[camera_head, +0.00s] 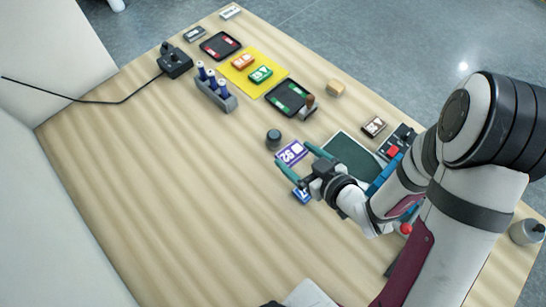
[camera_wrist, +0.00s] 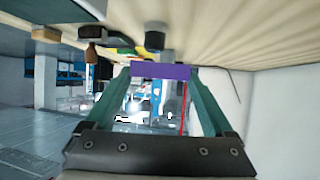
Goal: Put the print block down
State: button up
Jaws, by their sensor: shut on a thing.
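The print block (camera_head: 291,153) is purple with a white "92" on its face. My gripper (camera_head: 294,156) is shut on it, one teal finger at each side. In the wrist view the purple block (camera_wrist: 160,71) spans the gap between the fingertips (camera_wrist: 161,77), one of its faces towards the camera. The block looks held clear of the wooden table (camera_head: 165,190); the height of the gap is hard to judge. A small blue block (camera_head: 302,197) with a white mark lies beneath my gripper, partly hidden by it.
A dark round knob-like piece (camera_head: 273,138) stands just beyond the held block. A dark green mat (camera_head: 352,158) lies to the right. Beyond are a black tray (camera_head: 289,98), a yellow mat (camera_head: 239,79) with orange and green blocks, and a rack of blue bottles (camera_head: 216,96). The table's left front is clear.

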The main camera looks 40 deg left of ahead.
aim_at(344, 162)
jog(key=w+d+r+m+t+h, duration=0.1)
jog(key=w+r+m+t, duration=0.3)
jog(key=w, duration=0.6)
jog(key=shift+w+d+r+m+t+h, duration=0.2)
jog(key=shift+w+r+m+t+h, duration=0.2)
jog(key=shift+m+t+h, duration=0.15)
jog(key=w+m+t+h, duration=0.1)
jog(key=w+d+r+m+t+h, duration=0.1)
jog(key=m+h, duration=0.1)
jog(key=w+r+m+t+h, duration=0.1)
jog(key=m, duration=0.1)
jog(key=shift+w+d, duration=0.2)
jog(key=shift+w, duration=0.2)
jog(key=s+d+m+t+h, duration=0.2)
jog(key=s+d+m+h, duration=0.2)
jog(key=m+h, duration=0.3)
jog(key=f, duration=1)
jog(key=shift+s+d+f, duration=0.15)
jog(key=shift+s+f, duration=0.05)
jog(key=shift+s, duration=0.05)
jog(key=shift+f, duration=0.15)
jog(key=shift+f, duration=0.1)
